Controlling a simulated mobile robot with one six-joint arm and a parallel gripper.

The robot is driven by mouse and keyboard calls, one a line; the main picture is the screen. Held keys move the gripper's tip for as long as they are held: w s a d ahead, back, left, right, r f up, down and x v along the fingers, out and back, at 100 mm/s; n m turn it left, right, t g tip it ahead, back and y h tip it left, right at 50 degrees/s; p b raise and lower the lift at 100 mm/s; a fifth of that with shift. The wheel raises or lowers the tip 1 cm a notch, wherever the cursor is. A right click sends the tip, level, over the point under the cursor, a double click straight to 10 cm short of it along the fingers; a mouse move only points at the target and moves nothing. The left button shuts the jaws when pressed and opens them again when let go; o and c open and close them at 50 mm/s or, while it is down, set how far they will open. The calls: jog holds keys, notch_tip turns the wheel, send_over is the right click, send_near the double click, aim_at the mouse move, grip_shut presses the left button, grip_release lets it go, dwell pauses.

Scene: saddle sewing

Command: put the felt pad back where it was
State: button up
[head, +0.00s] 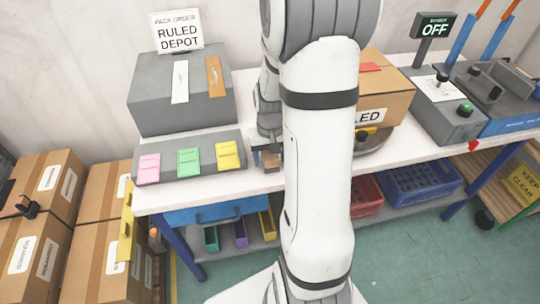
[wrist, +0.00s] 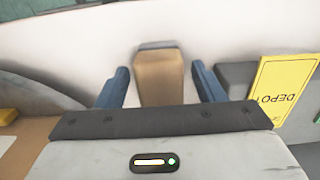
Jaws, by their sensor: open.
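A tan block with a grey far edge (wrist: 160,75) lies on the white table; I cannot tell for sure that it is the felt pad. My gripper (wrist: 161,85) is open, its two blue fingers on either side of the block with a narrow gap at each side. In the head view my gripper (head: 266,156) is low over the table, right of the yellow card, with the tan block (head: 271,161) at its fingers. My arm hides part of the table behind it.
A grey slanted holder (head: 190,175) with pink, green and yellow cards stands left of my gripper. A grey box (head: 180,105) with a "RULED DEPOT" sign is behind it. A carton (head: 388,100) and a control box (head: 447,118) stand to the right. Cartons are stacked at the left.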

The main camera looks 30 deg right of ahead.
jog(key=shift+r, duration=0.1)
notch_tip(320, 180, up, 12)
jog(key=s+a+r+n+t, duration=0.1)
jog(key=s+a+r, duration=0.1)
jog(key=s+a, duration=0.4)
jog(key=s+a+r+n+t, duration=0.1)
jog(key=s+a+r+n, duration=0.1)
jog(key=s+a, duration=0.4)
jog(key=shift+a+r+t+p, duration=0.2)
jog(key=shift+r+t+p, duration=0.1)
jog(key=shift+p, duration=0.1)
jog(key=shift+r+p, duration=0.5)
jog(key=shift+r, duration=0.05)
dwell(0.3)
